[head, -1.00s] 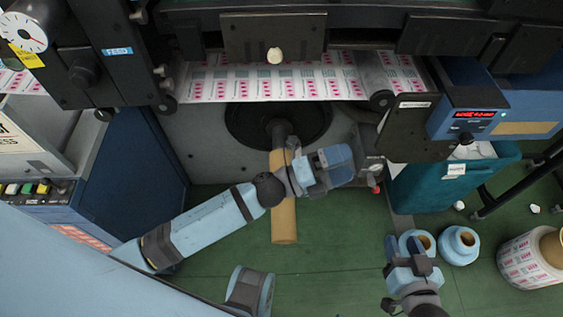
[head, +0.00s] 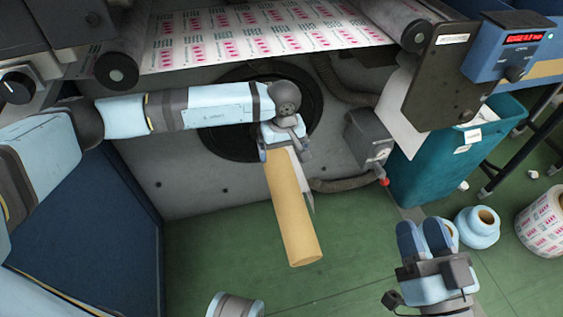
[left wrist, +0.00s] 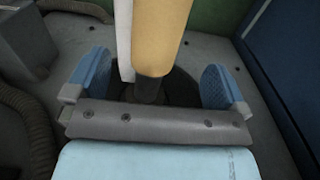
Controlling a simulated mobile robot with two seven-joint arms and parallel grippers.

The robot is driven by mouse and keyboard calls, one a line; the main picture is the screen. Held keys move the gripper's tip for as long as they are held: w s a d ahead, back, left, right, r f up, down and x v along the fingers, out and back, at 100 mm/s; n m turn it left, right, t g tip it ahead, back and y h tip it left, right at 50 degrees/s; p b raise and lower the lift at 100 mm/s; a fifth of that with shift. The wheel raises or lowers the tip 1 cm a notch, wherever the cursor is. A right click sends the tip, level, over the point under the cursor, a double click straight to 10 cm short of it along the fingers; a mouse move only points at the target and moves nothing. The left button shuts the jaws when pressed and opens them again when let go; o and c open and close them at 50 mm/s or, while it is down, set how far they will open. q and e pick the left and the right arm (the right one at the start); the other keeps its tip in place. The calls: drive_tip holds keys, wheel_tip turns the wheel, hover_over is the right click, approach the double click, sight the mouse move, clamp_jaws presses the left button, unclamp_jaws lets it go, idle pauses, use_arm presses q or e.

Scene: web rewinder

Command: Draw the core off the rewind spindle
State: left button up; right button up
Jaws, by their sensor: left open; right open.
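The core (head: 291,210) is a tan tube pointing out from the machine toward the lower middle of the head view. It also shows in the left wrist view (left wrist: 160,38), where the dark spindle (left wrist: 147,91) is visible at its inner end. My left gripper (head: 284,148) is open at the core's machine-side end. Its blue fingers (left wrist: 155,82) stand on either side of the core and spindle, with gaps on both sides. My left wrist hides the spindle in the head view. My right gripper (head: 425,236) is open and empty at the lower right.
A pale strip (head: 307,185) runs beside the core. The dark round disc (head: 315,105) lies behind my left wrist. A grey box with a red knob (head: 370,138), a teal bin (head: 450,160) and blue rolls (head: 477,228) are to the right.

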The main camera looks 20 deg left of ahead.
sight(283, 172)
use_arm(q)
wheel_tip(283, 172, down, 11)
drive_tip(key=b, duration=0.6)
drive_tip(key=shift+b, duration=0.35)
drive_tip(key=shift+f, duration=0.35)
drive_tip(key=shift+f+b, duration=0.6)
use_arm(e)
wheel_tip(283, 172, down, 10)
drive_tip(key=w+n+g, duration=0.1)
drive_tip(key=g, duration=0.2)
drive_tip(key=shift+r+n, duration=0.25)
drive_tip(key=shift+n, duration=0.15)
drive_tip(key=shift+a, duration=0.1)
use_arm(q)
drive_tip(key=c, duration=1)
drive_tip(key=shift+r, duration=0.1)
drive_tip(key=shift+r, duration=0.1)
use_arm(e)
drive_tip(key=shift+w, duration=0.1)
use_arm(q)
drive_tip(key=shift+d, duration=0.1)
